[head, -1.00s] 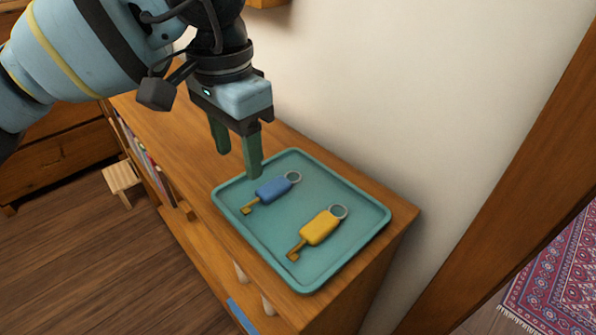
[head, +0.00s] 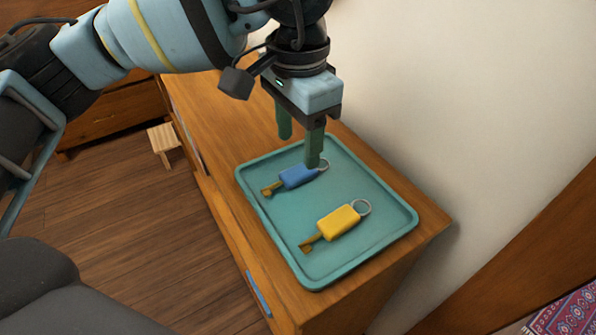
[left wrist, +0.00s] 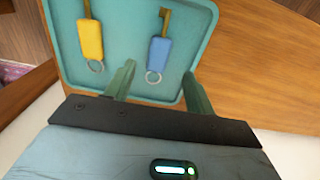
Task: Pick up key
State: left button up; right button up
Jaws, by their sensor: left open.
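A key with a blue tag (head: 298,176) lies in the green tray (head: 289,262), toward its back left. A key with a yellow tag (head: 339,221) lies nearer the tray's front right. My left gripper (head: 300,150) is open, pointing down over the back edge of the tray, with one finger overlapping the blue key's ring in the head view. In the left wrist view the blue tag (left wrist: 159,52) is ahead of the open fingers (left wrist: 158,88), its ring between their tips. The yellow tag (left wrist: 91,41) is left of them. My right gripper is not in view.
The tray lies on a wooden cabinet top (head: 206,107) against a pale wall (head: 440,110). A small wooden stool (head: 165,143) stands on the floor to the left. A patterned rug (head: 570,314) shows at the lower right.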

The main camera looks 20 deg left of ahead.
aim_at(300, 170)
pick_arm(q)
notch_tip(300, 170, down, 5)
jog(key=shift+d+f, duration=0.1)
jog(key=shift+d, duration=0.05)
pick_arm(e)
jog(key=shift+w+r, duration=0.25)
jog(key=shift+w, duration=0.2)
pick_arm(q)
jog(key=c, duration=1.1)
jog(key=shift+o, duration=0.2)
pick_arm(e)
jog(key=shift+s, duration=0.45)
pick_arm(q)
jog(key=shift+r, duration=0.6)
jog(key=shift+s+a+r, duration=0.15)
jog(key=shift+s+r, duration=0.05)
jog(key=shift+r, duration=0.4)
jog(key=shift+s+a+r, duration=0.15)
jog(key=shift+r, duration=0.45)
jog(key=s+a+r+b, duration=0.1)
jog(key=s+a+b, duration=0.1)
jog(key=s+a, duration=0.7)
jog(key=s, duration=0.2)
jog(key=shift+s+a+r, duration=0.25)
jog(key=shift+s, duration=0.15)
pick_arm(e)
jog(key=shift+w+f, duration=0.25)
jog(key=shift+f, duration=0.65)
